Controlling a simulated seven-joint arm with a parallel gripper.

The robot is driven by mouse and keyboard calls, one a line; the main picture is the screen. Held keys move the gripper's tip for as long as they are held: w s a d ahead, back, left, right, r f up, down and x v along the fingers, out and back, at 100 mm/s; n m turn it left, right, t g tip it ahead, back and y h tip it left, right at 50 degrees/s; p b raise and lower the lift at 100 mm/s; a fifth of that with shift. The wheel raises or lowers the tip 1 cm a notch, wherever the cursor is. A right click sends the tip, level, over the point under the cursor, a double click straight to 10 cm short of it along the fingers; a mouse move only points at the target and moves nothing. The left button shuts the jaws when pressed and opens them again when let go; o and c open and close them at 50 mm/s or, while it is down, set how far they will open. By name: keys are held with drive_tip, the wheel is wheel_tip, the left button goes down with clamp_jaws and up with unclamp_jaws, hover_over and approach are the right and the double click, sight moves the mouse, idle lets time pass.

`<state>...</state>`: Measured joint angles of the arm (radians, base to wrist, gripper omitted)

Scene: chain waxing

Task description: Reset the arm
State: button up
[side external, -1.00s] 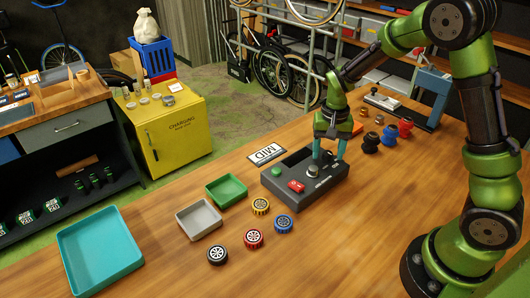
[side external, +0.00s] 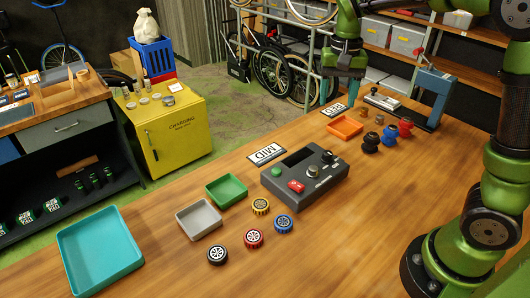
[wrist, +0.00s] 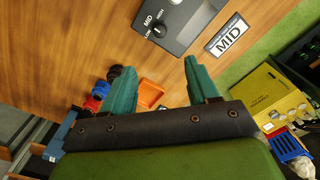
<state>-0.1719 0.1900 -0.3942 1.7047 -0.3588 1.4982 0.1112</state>
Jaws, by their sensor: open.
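My gripper (side external: 343,72) is raised above and behind the work table at the upper right of the side view. In the wrist view, its two teal fingers (wrist: 160,78) stand apart with nothing between them. The dark control box (side external: 300,190) sits on the table, with a green button (side external: 277,171), a red switch (side external: 296,186), a grey knob (side external: 313,171) and a black knob (side external: 327,156). My gripper is clear of it. In the wrist view, part of the box (wrist: 190,22) shows at the top, its knob between LOW and HIGH marks.
Green (side external: 226,203), grey (side external: 200,233), teal (side external: 72,262) and orange (side external: 344,137) trays lie on the wooden table (side external: 350,230). Several wheel-like pieces are in front. Red and black spools (side external: 371,143) stand near a blue press-like stand (side external: 431,92).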

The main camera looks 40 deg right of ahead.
drive_tip(key=shift+r, duration=0.15)
drive_tip(key=s+a+r+n+t+y, duration=0.1)
drive_tip(key=s+a+n+t, duration=0.1)
drive_tip(key=s+a, duration=0.3)
drive_tip(key=s+a+r+n+t+y, duration=0.1)
drive_tip(key=s+a+n+t, duration=0.2)
drive_tip(key=s, duration=0.6)
drive_tip(key=shift+s+a+r+t, duration=0.2)
drive_tip(key=shift+a+t, duration=0.75)
drive_tip(key=shift+t, duration=0.15)
